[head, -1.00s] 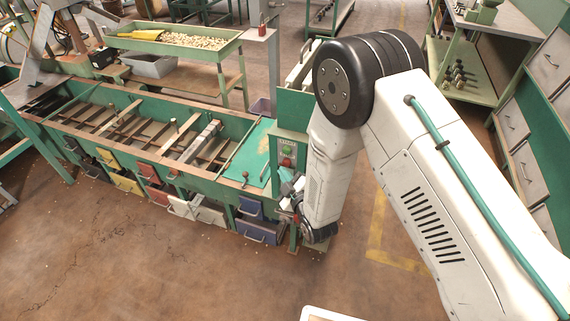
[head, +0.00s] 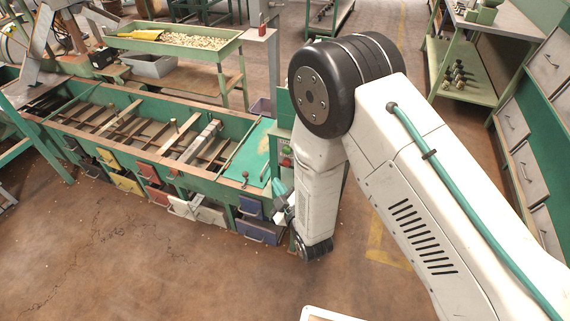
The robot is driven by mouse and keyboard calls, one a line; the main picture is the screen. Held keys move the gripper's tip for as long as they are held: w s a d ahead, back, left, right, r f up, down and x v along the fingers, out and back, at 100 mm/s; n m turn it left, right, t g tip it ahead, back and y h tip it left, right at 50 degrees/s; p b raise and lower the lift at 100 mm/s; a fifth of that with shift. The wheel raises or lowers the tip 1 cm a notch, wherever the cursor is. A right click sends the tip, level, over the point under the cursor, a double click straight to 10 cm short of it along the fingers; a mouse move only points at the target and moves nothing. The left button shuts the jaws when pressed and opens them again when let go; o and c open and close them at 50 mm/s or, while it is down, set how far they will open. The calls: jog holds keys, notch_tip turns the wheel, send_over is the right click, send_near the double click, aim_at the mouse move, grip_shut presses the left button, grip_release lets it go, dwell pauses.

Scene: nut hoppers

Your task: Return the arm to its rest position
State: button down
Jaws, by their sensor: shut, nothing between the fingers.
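My arm reaches in from the right side of the head view, bent at a large black joint, with the white forearm hanging down. My gripper (head: 282,201) shows only in part, as small grey metal pieces just left of the lower forearm. It is shut and empty. It appears in front of the right end of the green hopper bench (head: 232,180), close to the blue drawers (head: 251,208) in the picture. Whether it touches anything cannot be made out. The forearm covers part of the control box with its red button (head: 287,162).
The bench front has several coloured drawers, including a yellow one (head: 127,183) and a partly open white one (head: 207,213). A green tray of nuts (head: 190,41) stands behind. A shelf rack (head: 462,85) stands at the right back. The brown floor in front is clear.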

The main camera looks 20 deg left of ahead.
dwell(0.4)
jog(key=s+d+f+m+g+h, duration=0.4)
jog(key=d+f+g+h, duration=0.2)
jog(key=f+g, duration=0.15)
jog(key=s+d+r+m+g+h, duration=0.3)
jog(key=d+r+m, duration=0.1)
jog(key=d+r, duration=0.65)
jog(key=s+d+r+m+g+h, duration=0.2)
jog(key=s+d+r+m+g, duration=0.1)
jog(key=d+r, duration=0.8)
jog(key=s+d+r+m+t, duration=0.1)
jog(key=s+d+r+m, duration=0.2)
jog(key=s+d+r, duration=0.4)
jog(key=s+d+r+m+t, duration=0.1)
jog(key=s+d+r+m, duration=0.3)
jog(key=r, duration=1)
jog(key=s+d, duration=0.3)
jog(key=d, duration=0.2)
jog(key=shift+r, duration=0.35)
